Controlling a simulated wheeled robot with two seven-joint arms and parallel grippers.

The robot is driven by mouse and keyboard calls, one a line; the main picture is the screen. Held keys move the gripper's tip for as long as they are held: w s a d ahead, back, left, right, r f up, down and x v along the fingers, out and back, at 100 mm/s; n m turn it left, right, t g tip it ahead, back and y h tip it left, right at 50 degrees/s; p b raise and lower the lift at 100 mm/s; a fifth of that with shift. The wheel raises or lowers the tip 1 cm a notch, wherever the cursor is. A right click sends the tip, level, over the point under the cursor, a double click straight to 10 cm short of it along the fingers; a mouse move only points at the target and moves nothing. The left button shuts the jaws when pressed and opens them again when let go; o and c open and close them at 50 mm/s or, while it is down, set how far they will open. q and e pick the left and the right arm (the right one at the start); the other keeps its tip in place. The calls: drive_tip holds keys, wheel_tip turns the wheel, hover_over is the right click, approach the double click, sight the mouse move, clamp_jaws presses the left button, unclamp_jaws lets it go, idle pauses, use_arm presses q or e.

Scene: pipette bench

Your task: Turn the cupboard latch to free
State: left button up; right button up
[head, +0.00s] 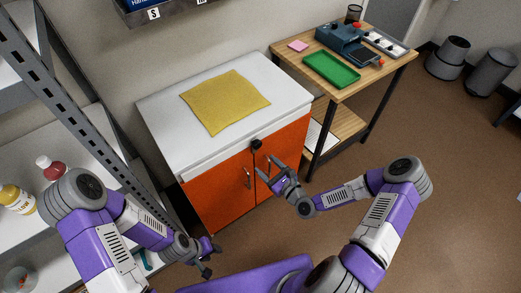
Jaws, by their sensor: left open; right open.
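The orange cupboard (217,192) stands in the middle under a white top, with two doors and two metal handles (248,179). The black latch (256,144) sits at the top of the doors, near where they meet; its exact turn is too small to tell. My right gripper (272,162) is open and empty, in front of the right door and just below the latch, apparently apart from it. My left gripper (213,260) is open and empty, low in front of the cupboard's left side, well away from the latch.
A yellow cloth (225,101) lies on the white top (165,125). A wooden table (375,80) at the right carries a green tray (331,70) and a blue device (345,45). A metal shelf with bottles (49,168) stands at the left.

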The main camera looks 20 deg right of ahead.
sight(259, 146)
drive_tip(key=w, duration=0.2)
drive_tip(key=w+r+m+t+b, duration=0.1)
drive_tip(key=w, duration=0.2)
drive_tip(key=w+m, duration=0.1)
drive_tip(key=w, duration=0.1)
drive_tip(key=shift+w+a+r+t+b, duration=0.3)
drive_tip(key=shift+w+a, duration=0.05)
drive_tip(key=shift+w, duration=0.05)
clamp_jaws()
